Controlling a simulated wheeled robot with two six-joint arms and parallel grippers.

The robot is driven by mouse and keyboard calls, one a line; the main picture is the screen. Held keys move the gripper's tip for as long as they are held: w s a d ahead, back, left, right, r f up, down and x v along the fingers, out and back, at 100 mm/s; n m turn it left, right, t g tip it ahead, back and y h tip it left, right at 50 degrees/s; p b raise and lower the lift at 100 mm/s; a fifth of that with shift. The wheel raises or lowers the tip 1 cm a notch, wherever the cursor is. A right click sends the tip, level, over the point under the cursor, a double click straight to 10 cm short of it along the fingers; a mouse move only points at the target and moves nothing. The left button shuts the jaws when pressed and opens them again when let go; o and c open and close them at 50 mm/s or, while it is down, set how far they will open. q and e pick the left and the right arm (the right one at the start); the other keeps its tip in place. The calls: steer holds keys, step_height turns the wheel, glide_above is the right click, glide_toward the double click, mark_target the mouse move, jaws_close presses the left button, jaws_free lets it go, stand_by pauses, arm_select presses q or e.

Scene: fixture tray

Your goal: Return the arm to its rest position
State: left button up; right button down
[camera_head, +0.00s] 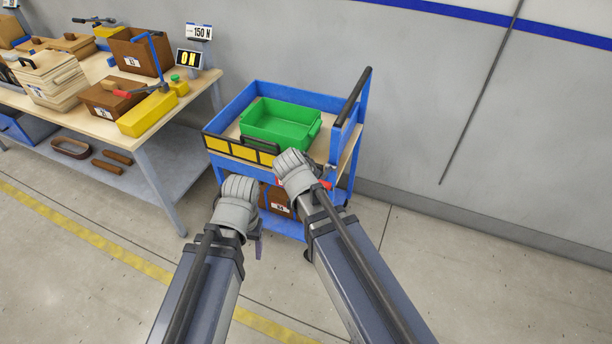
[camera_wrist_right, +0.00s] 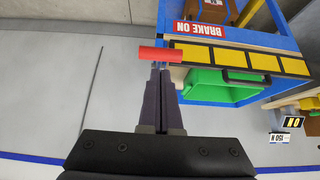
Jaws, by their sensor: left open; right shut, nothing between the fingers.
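My left arm and right arm reach forward in the head view toward a blue cart. My left gripper (camera_head: 259,246) shows only partly below its grey wrist, in front of the cart; it is open, with no object visible in it. My right gripper (camera_wrist_right: 160,72) is shut and empty. In the right wrist view its fingertips are right by the red brake bar (camera_wrist_right: 160,54) on the cart; I cannot tell whether they touch. In the head view my right wrist hides most of that gripper, and the red bar (camera_head: 326,185) shows beside it.
The blue cart (camera_head: 288,94) carries a green bin (camera_head: 280,124); its sign (camera_wrist_right: 206,28) reads "BRAKE ON". A wooden workbench (camera_head: 205,88) with boxes and tools stands at the left. The grey wall (camera_head: 400,90) is behind. The floor at the right (camera_head: 480,290) is clear.

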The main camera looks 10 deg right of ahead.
steer(key=shift+v, duration=0.9)
steer(key=s+a+f+n+g+y, duration=0.1)
steer(key=s+a+f+n+g, duration=0.1)
steer(key=s, duration=0.6)
steer(key=s+a+f+n+g+y, duration=0.1)
steer(key=s+a+f+n+g, duration=0.1)
steer(key=s+a+n+g, duration=0.2)
steer(key=s+a+n, duration=0.3)
steer(key=s+n, duration=0.1)
steer(key=shift+n+y, duration=0.3)
steer(key=shift+y, duration=0.1)
